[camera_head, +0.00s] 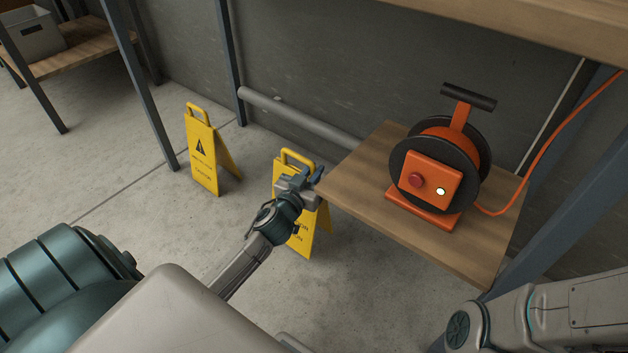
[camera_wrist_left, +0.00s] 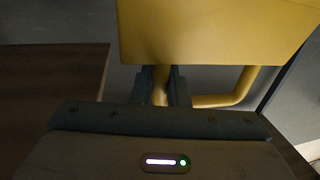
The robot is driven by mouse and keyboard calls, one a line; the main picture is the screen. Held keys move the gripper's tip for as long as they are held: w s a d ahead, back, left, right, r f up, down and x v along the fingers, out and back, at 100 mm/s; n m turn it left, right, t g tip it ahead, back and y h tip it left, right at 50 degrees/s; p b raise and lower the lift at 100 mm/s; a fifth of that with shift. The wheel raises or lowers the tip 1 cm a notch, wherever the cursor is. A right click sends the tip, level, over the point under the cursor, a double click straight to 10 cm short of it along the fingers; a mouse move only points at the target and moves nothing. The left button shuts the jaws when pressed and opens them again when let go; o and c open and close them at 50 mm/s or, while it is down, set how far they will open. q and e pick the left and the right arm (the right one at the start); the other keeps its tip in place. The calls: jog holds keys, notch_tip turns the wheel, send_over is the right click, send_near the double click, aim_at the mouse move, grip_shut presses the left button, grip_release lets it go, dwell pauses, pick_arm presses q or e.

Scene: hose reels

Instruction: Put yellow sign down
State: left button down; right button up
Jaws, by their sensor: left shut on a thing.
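A yellow folding sign (camera_head: 282,172) with a loop handle is upright just left of the wooden shelf board. My left gripper (camera_head: 310,177) is shut on its handle, near the top of the sign. The lower part of the sign shows behind my arm; I cannot tell whether its feet touch the floor. In the left wrist view the sign's yellow panel (camera_wrist_left: 215,30) fills the top, and the fingers (camera_wrist_left: 162,85) close around the handle bar. A second yellow sign (camera_head: 203,155) stands open on the floor further left. My right gripper is out of view.
An orange hose reel (camera_head: 437,160) with a black drum sits on the wooden board (camera_head: 365,185), close to the right of the held sign. Grey rack posts (camera_head: 138,85) and a wall pipe (camera_head: 300,118) stand behind. Concrete floor is clear around the signs.

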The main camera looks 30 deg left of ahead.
pick_arm(q)
jog(key=shift+w, duration=0.3)
jog(key=shift+f, duration=0.2)
notch_tip(320, 180, down, 3)
jog(key=b, duration=0.3)
jog(key=shift+f, duration=0.15)
